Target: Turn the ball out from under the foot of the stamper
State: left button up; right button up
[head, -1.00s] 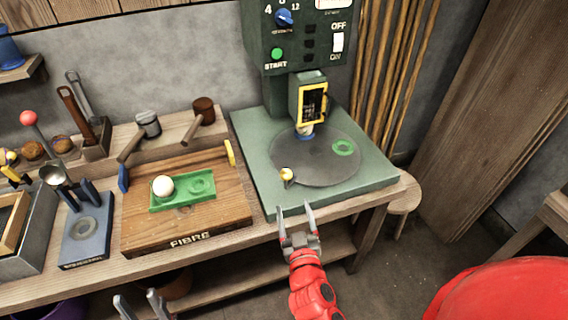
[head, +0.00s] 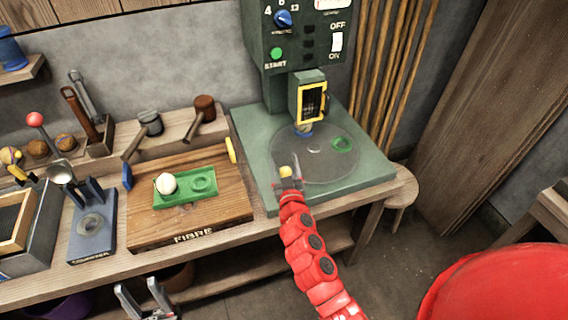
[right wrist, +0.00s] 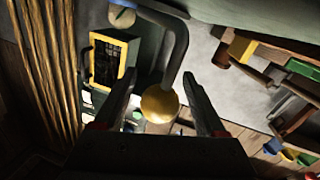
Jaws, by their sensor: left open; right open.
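The green stamper (head: 290,95) stands at the back of the bench with a round grey turntable (head: 325,165) on its base. Its foot (head: 303,130) comes down near the back of the turntable; what lies under it is too small to make out. A yellow knob (head: 285,172) sits at the turntable's front left. In the right wrist view the yellow knob (right wrist: 159,104) is on a bent grey rod, between my spread fingers. My right gripper (head: 288,184) is open at this knob. My left gripper (head: 147,300) is open and empty, low in front of the bench.
A white ball (head: 165,184) sits in a green tray (head: 185,202) on the wooden FIBRE board (head: 190,228). A blue-grey stand (head: 92,240) is further left. Mallets lie behind the board.

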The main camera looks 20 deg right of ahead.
grip_shut()
dwell(0.4)
dwell(1.0)
